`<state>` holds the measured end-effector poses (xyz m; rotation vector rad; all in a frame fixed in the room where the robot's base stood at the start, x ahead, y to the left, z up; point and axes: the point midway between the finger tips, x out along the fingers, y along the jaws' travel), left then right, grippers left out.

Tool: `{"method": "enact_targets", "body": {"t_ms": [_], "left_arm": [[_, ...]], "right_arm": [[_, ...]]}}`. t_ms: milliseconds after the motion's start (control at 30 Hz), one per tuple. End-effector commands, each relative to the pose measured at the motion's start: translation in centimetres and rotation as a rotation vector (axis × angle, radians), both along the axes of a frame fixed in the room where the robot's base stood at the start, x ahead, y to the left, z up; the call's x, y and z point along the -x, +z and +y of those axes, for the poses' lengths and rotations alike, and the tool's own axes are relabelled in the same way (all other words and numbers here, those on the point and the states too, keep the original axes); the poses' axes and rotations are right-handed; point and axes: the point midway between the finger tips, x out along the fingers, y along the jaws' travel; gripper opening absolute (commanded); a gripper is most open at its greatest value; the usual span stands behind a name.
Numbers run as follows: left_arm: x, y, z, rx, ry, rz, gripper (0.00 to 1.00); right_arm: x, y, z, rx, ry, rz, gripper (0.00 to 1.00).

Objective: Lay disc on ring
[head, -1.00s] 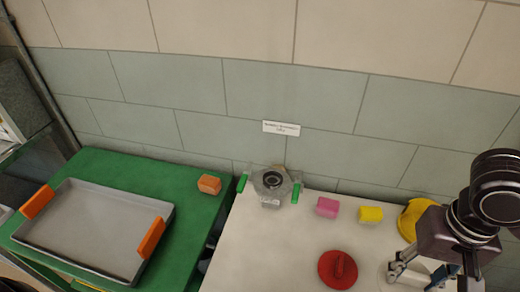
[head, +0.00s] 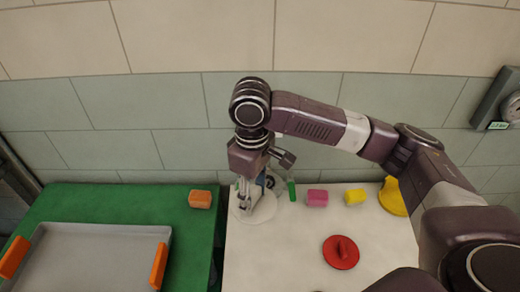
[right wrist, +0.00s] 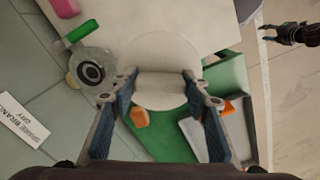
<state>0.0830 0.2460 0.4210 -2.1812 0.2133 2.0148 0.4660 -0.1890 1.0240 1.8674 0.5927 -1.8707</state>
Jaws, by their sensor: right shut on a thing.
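My right gripper (head: 248,200) is shut on a white disc (head: 263,209) by the raised grip across its middle. In the right wrist view the disc (right wrist: 160,48) lies between the fingers (right wrist: 160,98). In the head view my gripper and arm hide most of the ring. I cannot tell the disc's height above the table. My left gripper (right wrist: 278,33) shows small at the upper right of the right wrist view, its fingers apart.
The white table (head: 290,260) holds a pink block (head: 317,198), a yellow block (head: 355,197), a red disc (head: 341,252) and a yellow thing (head: 392,196). The green table (head: 110,198) at left bears an orange block (head: 200,199) and a grey tray (head: 90,260). The wall is close behind.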

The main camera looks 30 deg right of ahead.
Motion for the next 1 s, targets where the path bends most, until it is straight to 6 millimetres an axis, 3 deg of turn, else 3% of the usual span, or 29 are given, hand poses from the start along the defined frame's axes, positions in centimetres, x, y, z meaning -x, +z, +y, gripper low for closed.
{"method": "enact_targets", "body": {"t_ms": [267,700,1000], "left_arm": [[-1.2,2.8,-2.1,0.025,0.004,-0.018,0.40],[-0.9,6.1,-0.9,0.011,0.000,-0.013,0.40],[-0.8,8.3,-0.9,0.011,0.001,-0.011,0.40]], "right_arm": [[-4.6,0.4,-1.3,0.000,0.362,0.001,0.04],[-10.3,-0.5,-4.8,-0.001,0.950,0.003,0.04],[-12.9,-1.7,-7.9,-0.001,1.346,0.003,0.04]]}}
